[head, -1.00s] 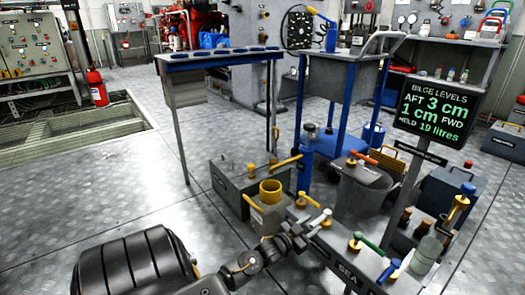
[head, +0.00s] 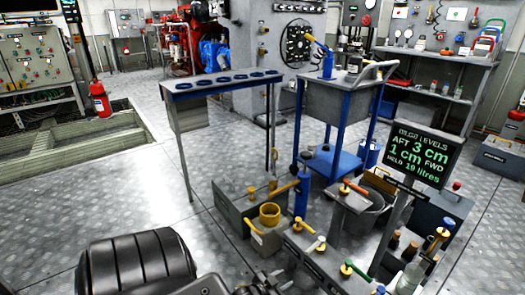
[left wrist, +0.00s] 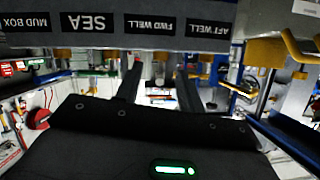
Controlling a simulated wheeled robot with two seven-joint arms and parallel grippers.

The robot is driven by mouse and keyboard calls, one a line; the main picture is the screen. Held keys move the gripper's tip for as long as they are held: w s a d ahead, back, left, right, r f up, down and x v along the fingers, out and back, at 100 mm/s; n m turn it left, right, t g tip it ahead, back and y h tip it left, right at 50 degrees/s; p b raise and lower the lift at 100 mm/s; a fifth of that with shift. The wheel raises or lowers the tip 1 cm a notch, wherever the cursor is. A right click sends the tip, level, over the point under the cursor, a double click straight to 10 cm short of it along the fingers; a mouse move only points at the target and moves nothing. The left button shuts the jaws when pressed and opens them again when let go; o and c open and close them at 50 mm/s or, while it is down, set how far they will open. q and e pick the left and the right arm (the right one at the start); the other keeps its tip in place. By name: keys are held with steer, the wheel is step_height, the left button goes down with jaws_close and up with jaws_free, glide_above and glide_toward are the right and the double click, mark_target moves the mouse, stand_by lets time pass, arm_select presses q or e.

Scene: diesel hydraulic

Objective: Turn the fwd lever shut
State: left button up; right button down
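The valve manifold stands at the lower middle of the head view, with a yellow lever (head: 307,227), a white lever (head: 314,245), a green lever (head: 361,275) and a blue lever (head: 379,290) in a row. The left wrist view shows its label strip upside down, with the FWD WELL plate (left wrist: 152,26) between SEA and AFT WELL. By label order the fwd lever seems to be the white one; its handle is hidden in the wrist view. My left gripper (left wrist: 158,74) is open and empty, its fingers apart below the strip. In the head view it (head: 268,284) is low, in front of the manifold. My right gripper is not in view.
A yellow cup-like fitting (head: 269,214) and grey box (head: 232,205) stand left of the manifold. The bilge level display (head: 424,155) and bottles stand right.

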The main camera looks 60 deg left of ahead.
arm_select(q)
steer(key=s+d+g+p, duration=0.2)
steer(key=s+d+p, duration=0.1)
steer(key=s+p, duration=0.3)
steer(key=s+d+g+p, duration=0.3)
steer(key=s+p, duration=0.4)
steer(key=p, duration=0.1)
steer(key=shift+f+g, duration=0.3)
steer(key=shift+f, duration=0.1)
steer(key=shift+c, duration=0.2)
